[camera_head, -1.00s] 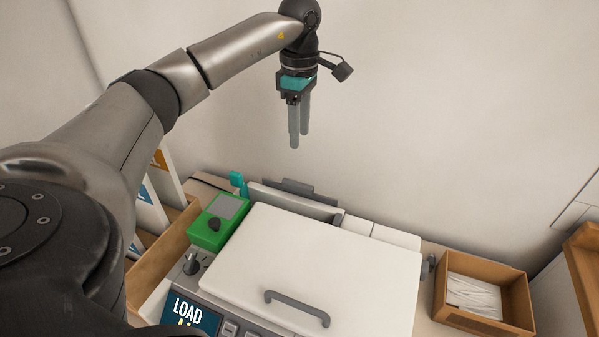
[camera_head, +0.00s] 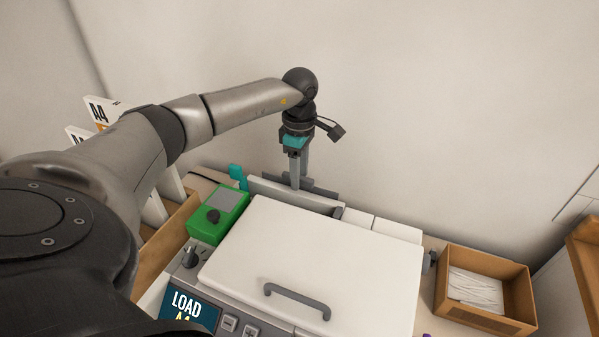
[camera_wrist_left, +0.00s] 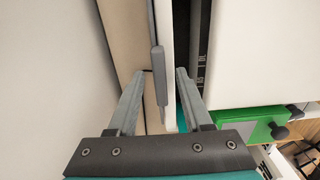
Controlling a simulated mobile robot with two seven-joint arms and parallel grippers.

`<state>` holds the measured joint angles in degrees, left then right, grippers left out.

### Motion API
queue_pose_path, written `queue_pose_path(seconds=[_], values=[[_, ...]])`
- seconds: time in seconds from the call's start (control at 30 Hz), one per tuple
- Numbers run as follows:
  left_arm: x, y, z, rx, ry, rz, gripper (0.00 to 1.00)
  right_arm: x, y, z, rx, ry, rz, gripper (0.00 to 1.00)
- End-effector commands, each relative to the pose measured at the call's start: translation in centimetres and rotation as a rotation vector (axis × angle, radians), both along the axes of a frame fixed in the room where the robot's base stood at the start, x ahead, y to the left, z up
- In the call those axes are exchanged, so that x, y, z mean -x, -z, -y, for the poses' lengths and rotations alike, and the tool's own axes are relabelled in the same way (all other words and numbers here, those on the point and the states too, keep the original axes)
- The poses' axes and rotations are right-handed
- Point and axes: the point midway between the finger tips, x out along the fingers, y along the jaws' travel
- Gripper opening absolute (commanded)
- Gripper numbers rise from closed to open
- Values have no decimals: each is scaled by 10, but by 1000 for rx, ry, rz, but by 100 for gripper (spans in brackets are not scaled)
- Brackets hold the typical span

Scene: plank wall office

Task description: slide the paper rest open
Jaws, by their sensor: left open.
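The paper rest (camera_head: 272,191) is a pale upright panel along the back edge of the white machine, with a grey bar-like handle (camera_head: 321,191) on its far side. In the left wrist view the handle (camera_wrist_left: 158,76) stands against the panel (camera_wrist_left: 167,30). My left gripper (camera_head: 298,186) points down at the back of the machine, its fingertips at the handle's height. In the left wrist view its open fingers (camera_wrist_left: 156,88) lie on both sides of the handle and panel edge, with gaps showing. Contact cannot be made out. My right gripper is out of view.
The machine's white lid (camera_head: 315,250) has a grey handle (camera_head: 297,300). A green box with a knob (camera_head: 222,214) stands at its left. A wooden tray of white strips (camera_head: 480,290) stands at right. The wall (camera_head: 450,110) rises close behind.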

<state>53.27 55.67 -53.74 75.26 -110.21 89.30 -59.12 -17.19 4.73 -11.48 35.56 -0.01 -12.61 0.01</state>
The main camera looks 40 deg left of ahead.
Motion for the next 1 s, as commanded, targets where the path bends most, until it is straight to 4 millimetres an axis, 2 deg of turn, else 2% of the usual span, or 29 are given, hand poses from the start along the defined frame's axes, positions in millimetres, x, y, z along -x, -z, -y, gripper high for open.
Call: queue_pose_path(seconds=[0.1,0.53,1.0], values=[[0,0,0,0,0,0,50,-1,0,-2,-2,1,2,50],[0,-1,0,0,0,0,2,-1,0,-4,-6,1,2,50],[0,-1,0,0,0,0,0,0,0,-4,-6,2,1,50]])
